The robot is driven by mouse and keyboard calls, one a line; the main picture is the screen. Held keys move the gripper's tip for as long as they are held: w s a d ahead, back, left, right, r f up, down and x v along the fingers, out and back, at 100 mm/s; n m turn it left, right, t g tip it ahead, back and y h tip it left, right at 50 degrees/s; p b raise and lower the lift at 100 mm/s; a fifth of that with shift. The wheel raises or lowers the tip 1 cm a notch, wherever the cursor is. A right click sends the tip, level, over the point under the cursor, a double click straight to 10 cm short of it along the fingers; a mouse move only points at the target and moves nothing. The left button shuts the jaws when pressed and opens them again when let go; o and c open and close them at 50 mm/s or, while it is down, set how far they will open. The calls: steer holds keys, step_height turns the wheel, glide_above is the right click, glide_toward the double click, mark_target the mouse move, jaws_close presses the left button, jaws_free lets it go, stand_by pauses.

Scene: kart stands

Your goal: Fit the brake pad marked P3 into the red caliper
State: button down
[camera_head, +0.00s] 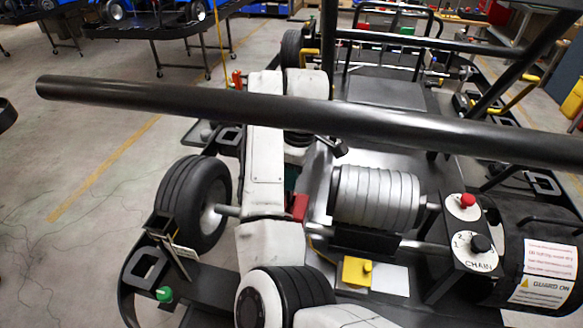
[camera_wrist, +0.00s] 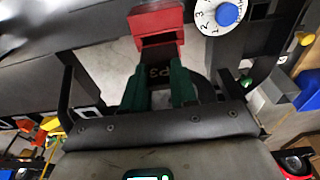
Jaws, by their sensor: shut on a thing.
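The red caliper (camera_wrist: 157,20) is at the top middle of the wrist view, with its open slot facing my gripper. It also shows as a small red block (camera_head: 299,207) beside my white arm in the head view. My gripper (camera_wrist: 159,88) has green fingers, shut on a dark brake pad (camera_wrist: 159,72) marked P3. The pad is just below the caliper's slot in the wrist view and roughly lined up with it. I cannot tell whether they touch. In the head view my arm hides the pad and most of the gripper.
A dark bar (camera_head: 300,118) crosses above my arm. A ribbed grey cylinder (camera_head: 375,197) and a control panel with red and black knobs (camera_head: 468,228) stand right of the caliper. A wheel (camera_head: 192,205) is at left. A dial with a blue knob (camera_wrist: 228,14) is right of the caliper.

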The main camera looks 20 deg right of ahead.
steer(key=shift+f, duration=0.8)
steer(key=shift+p, duration=0.7)
stand_by(0.7)
steer(key=shift+f+b, duration=0.9)
steer(key=shift+f, duration=1.85)
stand_by(0.5)
steer(key=c, duration=0.8)
jaws_free()
step_height(320, 180, up, 11)
steer(key=d+p, duration=0.1)
steer(key=shift+s+f+p, duration=0.2)
steer(key=shift+s+p, duration=0.15)
steer(key=shift+s, duration=0.1)
